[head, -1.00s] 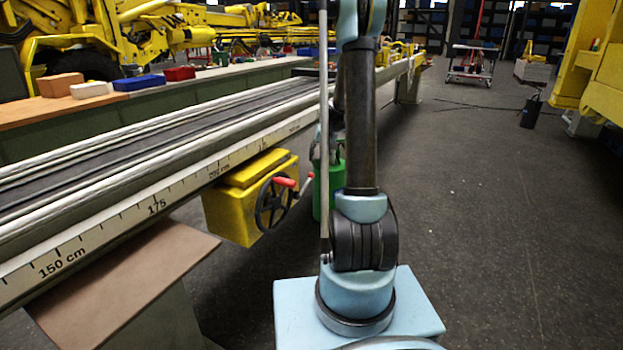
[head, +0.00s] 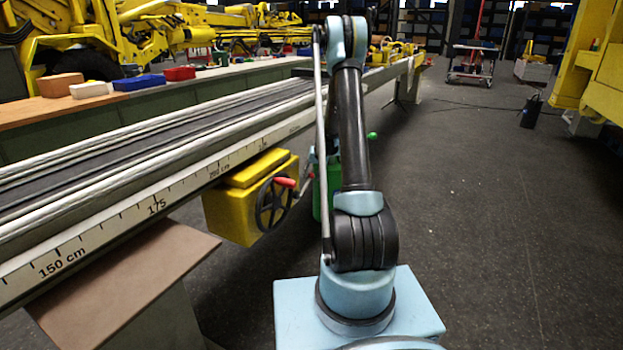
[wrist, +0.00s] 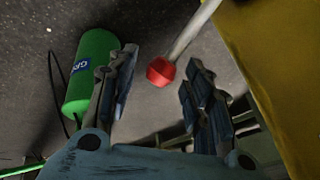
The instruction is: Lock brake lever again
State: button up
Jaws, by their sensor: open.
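The brake lever is a thin metal rod with a red knob (wrist: 160,72). In the wrist view the knob sits between the tips of the two fingers, with the rod (wrist: 192,32) running up to the right. My gripper (wrist: 162,80) is open around the knob, with gaps to both fingers. In the head view the yellow brake box (head: 232,213) hangs under the long rail, with a black handwheel (head: 272,207) and a red crank handle (head: 285,182). The lever's end is largely hidden there by my arm, and my gripper is also hidden.
A green cylinder (wrist: 92,75) with a dark hose stands to the left in the wrist view; it shows behind my arm in the head view (head: 318,190). The long measuring rail (head: 110,237) runs along the left. Open floor (head: 480,230) lies to the right.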

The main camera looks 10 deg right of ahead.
jog(key=shift+x, duration=1)
